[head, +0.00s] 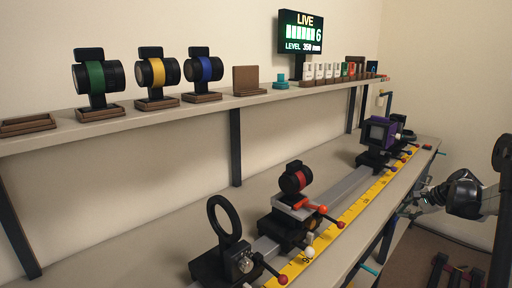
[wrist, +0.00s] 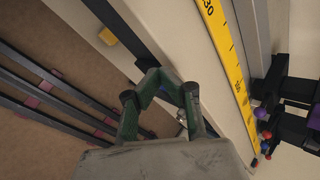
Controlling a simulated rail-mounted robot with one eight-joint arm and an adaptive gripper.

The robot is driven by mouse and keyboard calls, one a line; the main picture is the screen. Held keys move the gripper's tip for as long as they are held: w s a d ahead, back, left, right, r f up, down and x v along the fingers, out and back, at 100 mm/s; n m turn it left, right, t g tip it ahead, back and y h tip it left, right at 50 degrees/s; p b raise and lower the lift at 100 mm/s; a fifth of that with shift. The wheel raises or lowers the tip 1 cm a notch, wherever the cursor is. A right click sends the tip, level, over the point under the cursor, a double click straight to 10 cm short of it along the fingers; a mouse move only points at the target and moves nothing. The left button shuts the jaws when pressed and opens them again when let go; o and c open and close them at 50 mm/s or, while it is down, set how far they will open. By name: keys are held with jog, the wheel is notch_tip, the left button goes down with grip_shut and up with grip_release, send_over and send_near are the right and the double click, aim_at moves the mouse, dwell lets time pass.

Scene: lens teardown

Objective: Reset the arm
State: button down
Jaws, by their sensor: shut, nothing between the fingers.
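My arm shows at the right of the head view, reaching left toward the bench's right side. My gripper (head: 425,197) is at its end, small and dark, beside the bench's edge. In the wrist view my gripper (wrist: 168,80) has green finger links that come together at the tips. It is shut, with nothing held. It hangs beside the bench edge and the yellow scale (wrist: 228,62), apart from the parts on the rail.
The bench (head: 345,180) carries a rail with a ring holder (head: 225,222), a red-banded lens (head: 297,178) and a purple-framed unit (head: 380,132). Coloured knobs stick out toward my side. A shelf (head: 225,105) above holds green, yellow and blue-banded lenses. Dark floor rails (wrist: 60,90) lie below.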

jog(key=s+a+r+n+h+p, duration=0.1)
jog(key=s+a+r+n, duration=0.1)
jog(key=s+a+r, duration=0.35)
jog(key=s+a+r+n+g+p, duration=0.1)
jog(key=s+a+r+n+p, duration=0.15)
jog(key=a+r, duration=0.65)
jog(key=s+a+r+n+h+p, duration=0.15)
jog(key=s+a+r, duration=0.3)
jog(key=a, duration=0.55)
jog(key=s+a+n+p, duration=0.1)
jog(key=s+a+n, duration=0.2)
jog(key=s, duration=0.5)
jog(key=s+a+n+h+p, duration=0.1)
jog(key=s+a+n, duration=0.2)
jog(key=s+a, duration=0.3)
jog(key=s+a+n+t+p, duration=0.1)
jog(key=s+a+n, duration=0.2)
jog(key=s, duration=0.7)
jog(key=shift+s+a+r+n+p, duration=0.15)
jog(key=shift+a+r+n+p, duration=0.2)
jog(key=shift+a, duration=0.45)
jog(key=shift+d, duration=0.1)
